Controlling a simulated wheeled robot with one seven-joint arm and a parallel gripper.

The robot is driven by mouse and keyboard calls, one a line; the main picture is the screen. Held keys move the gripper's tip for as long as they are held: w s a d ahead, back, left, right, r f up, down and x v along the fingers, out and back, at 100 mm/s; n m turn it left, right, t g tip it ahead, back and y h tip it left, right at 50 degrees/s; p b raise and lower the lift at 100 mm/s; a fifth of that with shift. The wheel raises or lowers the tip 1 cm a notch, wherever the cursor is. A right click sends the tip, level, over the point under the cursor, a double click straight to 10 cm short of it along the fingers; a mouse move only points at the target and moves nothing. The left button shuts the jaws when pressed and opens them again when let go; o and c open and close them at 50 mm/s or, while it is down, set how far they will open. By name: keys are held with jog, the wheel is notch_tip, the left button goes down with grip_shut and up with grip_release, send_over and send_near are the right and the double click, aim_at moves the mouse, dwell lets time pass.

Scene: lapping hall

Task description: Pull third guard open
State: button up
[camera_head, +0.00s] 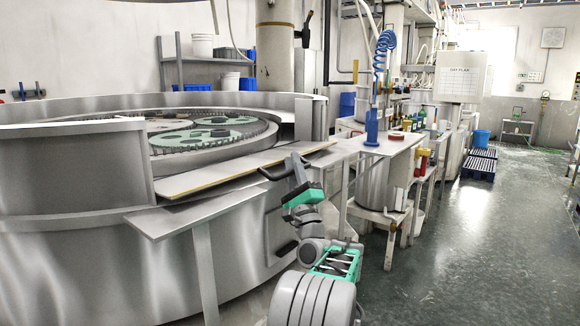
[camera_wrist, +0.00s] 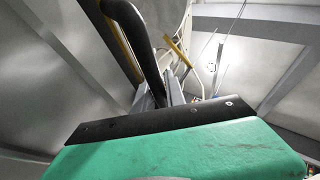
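The large round lapping machine (camera_head: 190,245) fills the left of the head view, with grey curved guard panels around its front. A black bar handle (camera_head: 272,173) sits on the panel's upper right edge, beneath the flat ledge. A second black handle (camera_head: 286,248) is lower down. My gripper (camera_head: 297,168) is raised at the upper handle, its fingers beside or around it. In the wrist view the black handle (camera_wrist: 138,38) runs down to the grey fingers (camera_wrist: 158,97). Their grip on it is partly hidden behind the black plate. Which panel is the third guard is unclear.
A flat ledge (camera_head: 240,170) juts out just above the handle. A metal side table (camera_head: 385,143) with a blue coiled hose, bottles and a drum beneath stands close to the right of my arm. Open floor (camera_head: 470,250) lies at the right.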

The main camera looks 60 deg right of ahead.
jog(key=shift+o, duration=0.6)
jog(key=shift+s+r, duration=0.3)
jog(key=shift+s, duration=0.1)
jog(key=o, duration=0.3)
jog(key=shift+w+f, duration=0.1)
jog(key=shift+w+a, duration=0.1)
jog(key=shift+w, duration=0.15)
